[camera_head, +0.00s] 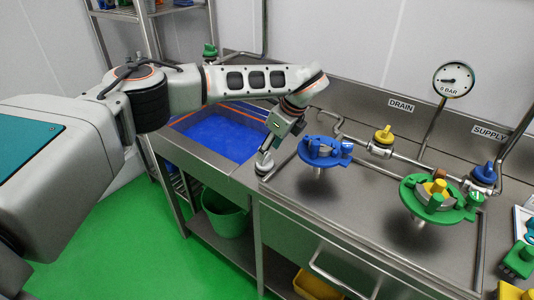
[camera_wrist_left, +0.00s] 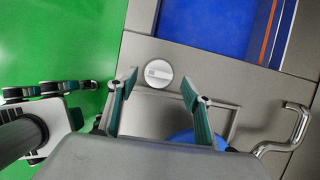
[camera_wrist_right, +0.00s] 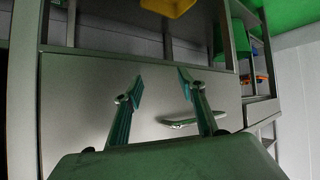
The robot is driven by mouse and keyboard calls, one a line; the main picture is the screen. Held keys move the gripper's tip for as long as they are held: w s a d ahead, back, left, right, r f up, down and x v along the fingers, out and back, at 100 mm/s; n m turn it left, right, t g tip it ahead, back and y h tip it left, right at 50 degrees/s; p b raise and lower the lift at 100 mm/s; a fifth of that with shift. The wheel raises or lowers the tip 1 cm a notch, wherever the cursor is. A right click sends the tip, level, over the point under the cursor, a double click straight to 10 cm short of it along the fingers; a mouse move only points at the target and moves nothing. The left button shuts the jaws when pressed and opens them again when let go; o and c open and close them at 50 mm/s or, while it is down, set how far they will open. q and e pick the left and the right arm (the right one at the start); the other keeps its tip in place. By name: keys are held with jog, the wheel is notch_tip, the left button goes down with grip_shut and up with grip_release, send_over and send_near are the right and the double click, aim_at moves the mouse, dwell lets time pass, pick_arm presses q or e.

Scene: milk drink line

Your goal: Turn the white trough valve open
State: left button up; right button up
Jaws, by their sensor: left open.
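The white trough valve is a round pale knob (camera_wrist_left: 158,73) with a short bar mark on its face, set on the steel counter by the corner of the blue trough. In the head view the knob (camera_head: 264,166) shows just under my left gripper (camera_head: 268,150), partly covered by it. In the left wrist view my left gripper (camera_wrist_left: 160,82) is open, its fingertips on either side of the knob with gaps; contact cannot be told. My right gripper (camera_wrist_right: 161,79) is open and empty, facing a steel cabinet front; it is outside the head view.
The blue-lined trough (camera_head: 222,140) lies beside the knob. A blue fixture (camera_head: 320,152), a green fixture (camera_head: 437,197) and a yellow valve (camera_head: 383,137) stand to the right, with a gauge (camera_head: 453,79) behind. A drawer handle (camera_wrist_right: 190,120) juts out before my right gripper.

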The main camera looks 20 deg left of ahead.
pick_arm(q)
jog(key=v, duration=0.9)
jog(key=shift+r, duration=0.15)
